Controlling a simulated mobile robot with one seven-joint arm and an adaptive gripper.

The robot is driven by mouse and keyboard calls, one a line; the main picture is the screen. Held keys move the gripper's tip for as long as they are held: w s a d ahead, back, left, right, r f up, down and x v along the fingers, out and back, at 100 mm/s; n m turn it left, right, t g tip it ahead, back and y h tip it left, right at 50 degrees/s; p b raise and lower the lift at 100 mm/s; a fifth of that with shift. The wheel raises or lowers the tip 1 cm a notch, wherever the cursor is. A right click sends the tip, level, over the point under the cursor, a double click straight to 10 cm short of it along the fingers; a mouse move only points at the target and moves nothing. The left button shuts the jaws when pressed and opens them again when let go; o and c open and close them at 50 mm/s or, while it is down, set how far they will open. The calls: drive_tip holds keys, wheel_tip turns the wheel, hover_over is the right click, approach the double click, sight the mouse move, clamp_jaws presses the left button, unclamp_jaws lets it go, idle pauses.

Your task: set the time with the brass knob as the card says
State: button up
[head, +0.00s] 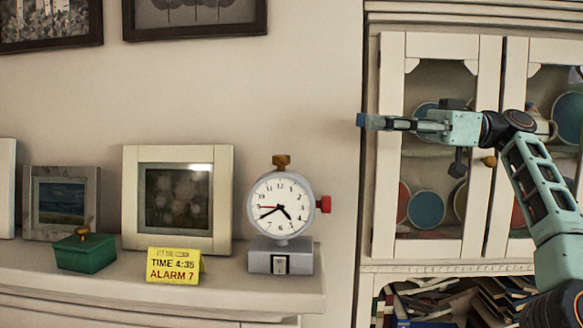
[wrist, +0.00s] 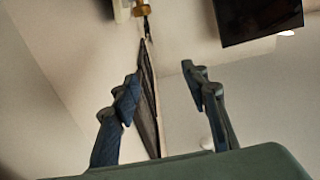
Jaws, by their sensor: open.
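The clock (head: 281,205) stands on the shelf with a white dial. Its short black hand points between 4 and 5, its long black hand near 8, and a red hand near 9. The brass knob (head: 281,161) sits on its top and a red knob (head: 324,204) on its right side. The yellow card (head: 174,265) reads "TIME 4:35" and "ALARM 7". My gripper (head: 363,121) is in the air, right of and higher than the clock, apart from it. In the wrist view its fingers (wrist: 168,92) are spread, with nothing held.
A green box (head: 85,252) and picture frames (head: 180,200) stand left of the clock. A glass-door cabinet (head: 440,150) with dishes is behind my arm. The shelf's right end is just past the clock. The air between my gripper and the clock looks clear.

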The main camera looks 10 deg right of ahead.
drive_tip(key=s+r+m+t+h+b, duration=0.25)
drive_tip(key=s+r+t, duration=0.25)
drive_tip(key=s+r, duration=0.3)
drive_tip(key=s+a+f+m+t+h+b, duration=0.1)
drive_tip(key=s+a+m+t+h+b, duration=0.4)
drive_tip(key=a, duration=0.5)
drive_tip(key=m+t+h+b, duration=0.3)
drive_tip(key=m+h+b, duration=0.1)
drive_tip(key=m+h, duration=0.25)
approach(285, 160)
drive_tip(key=shift+h, duration=0.3)
drive_tip(key=w, duration=0.3)
drive_tip(key=w+a+p, duration=0.1)
drive_tip(key=w, duration=0.3)
drive_tip(key=w+a, duration=0.1)
drive_tip(key=w, duration=0.3)
drive_tip(key=shift+w+a, duration=0.2)
drive_tip(key=shift+a, duration=0.05)
